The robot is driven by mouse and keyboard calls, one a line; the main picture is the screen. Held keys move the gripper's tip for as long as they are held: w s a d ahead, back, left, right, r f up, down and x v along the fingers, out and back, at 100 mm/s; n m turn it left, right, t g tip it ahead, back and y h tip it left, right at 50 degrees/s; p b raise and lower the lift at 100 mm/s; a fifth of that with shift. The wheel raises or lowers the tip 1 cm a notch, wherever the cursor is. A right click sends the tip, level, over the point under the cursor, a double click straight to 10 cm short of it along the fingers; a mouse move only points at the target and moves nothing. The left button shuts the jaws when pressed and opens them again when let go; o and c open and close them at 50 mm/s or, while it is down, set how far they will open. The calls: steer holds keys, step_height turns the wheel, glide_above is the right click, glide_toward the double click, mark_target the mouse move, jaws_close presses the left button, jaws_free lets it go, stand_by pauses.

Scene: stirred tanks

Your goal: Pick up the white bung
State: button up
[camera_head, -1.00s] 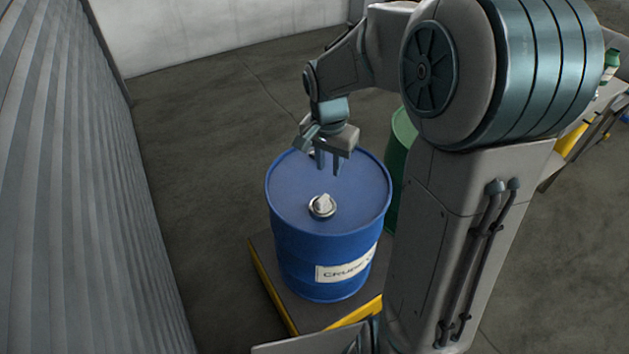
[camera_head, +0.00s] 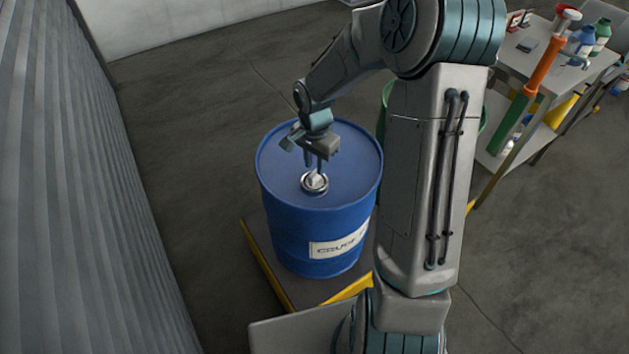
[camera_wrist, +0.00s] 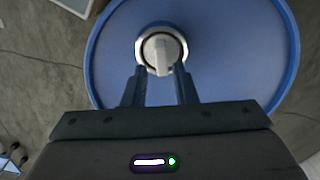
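The white bung (camera_head: 315,181) sits in a round metal-rimmed opening on top of the blue drum (camera_head: 281,198). In the wrist view the bung (camera_wrist: 160,52) shows a raised grip bar, just beyond my fingertips. My gripper (camera_head: 313,169) is over the drum's lid, close behind and above the bung in the head view. Nothing is held. Whether the fingertips touch the bung or rim cannot be told.
The drum stands on a dark platform with yellow edges (camera_head: 265,272). A green drum (camera_head: 386,95) is behind my arm. A ribbed grey wall (camera_head: 70,180) runs along the left.

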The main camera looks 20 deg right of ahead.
mark_target(315, 173)
steer(key=shift+w+f, duration=0.15)
steer(key=shift+f, duration=2.2)
jaws_close()
steer(key=shift+r, duration=0.1)
